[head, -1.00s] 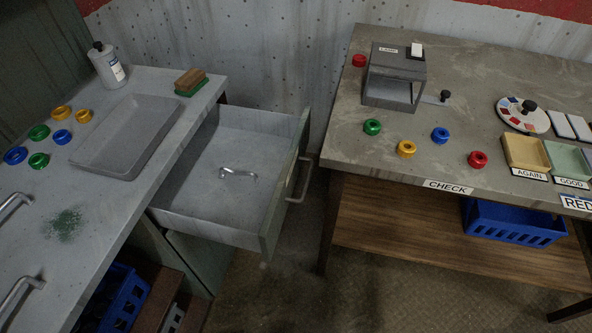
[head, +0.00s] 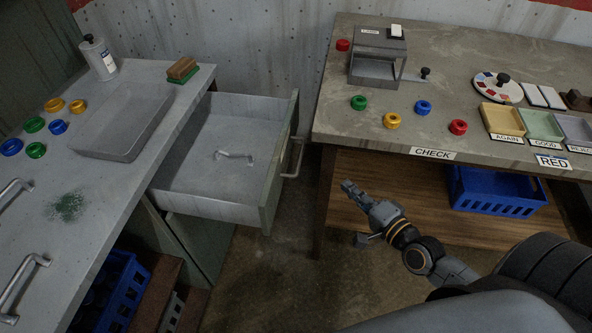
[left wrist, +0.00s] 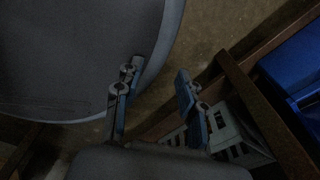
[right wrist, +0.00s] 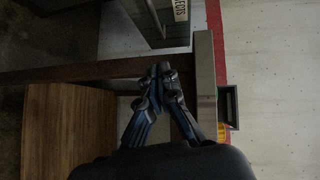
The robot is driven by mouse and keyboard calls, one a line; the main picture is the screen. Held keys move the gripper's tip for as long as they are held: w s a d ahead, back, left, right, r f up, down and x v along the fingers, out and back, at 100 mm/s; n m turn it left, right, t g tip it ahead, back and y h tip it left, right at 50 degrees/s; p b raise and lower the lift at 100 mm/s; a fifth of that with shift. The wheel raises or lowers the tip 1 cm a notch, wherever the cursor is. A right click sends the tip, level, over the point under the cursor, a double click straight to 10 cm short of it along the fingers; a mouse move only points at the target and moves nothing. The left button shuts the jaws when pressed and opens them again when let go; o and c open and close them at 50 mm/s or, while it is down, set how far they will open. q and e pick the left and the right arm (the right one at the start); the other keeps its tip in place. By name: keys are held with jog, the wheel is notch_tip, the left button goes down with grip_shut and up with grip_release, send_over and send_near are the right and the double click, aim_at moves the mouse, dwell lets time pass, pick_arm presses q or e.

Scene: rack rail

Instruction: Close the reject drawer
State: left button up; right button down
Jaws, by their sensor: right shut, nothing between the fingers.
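The drawer (head: 212,205) is pulled well out of the left counter, and a bent metal piece (head: 235,155) lies inside it. Its green front (head: 279,170) carries a metal bar handle (head: 294,158) facing right. My right gripper (head: 348,186) is shut and empty, right of the handle and apart from it, in front of the right bench. In the right wrist view its fingertips (right wrist: 160,70) meet; a green panel (right wrist: 146,22) and a partly cut-off label (right wrist: 180,9) show beyond them. My left gripper (left wrist: 155,72) is open and empty, seen only in the left wrist view.
The right bench (head: 330,105) holds rings, trays and a grey box, with a blue crate (head: 495,190) on its lower shelf. The left counter (head: 110,180) holds a grey tray, rings and a bottle. A floor gap (head: 285,240) lies between them.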

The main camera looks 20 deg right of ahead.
pick_arm(q)
jog(key=shift+w+d+f+b, duration=0.2)
jog(key=shift+w+f+b, duration=0.15)
pick_arm(e)
jog(key=a+x, duration=0.2)
jog(key=x, duration=1.1)
jog(key=shift+s+a+f, duration=0.15)
jog(key=shift+s+a, duration=0.15)
jog(key=shift+a, duration=0.1)
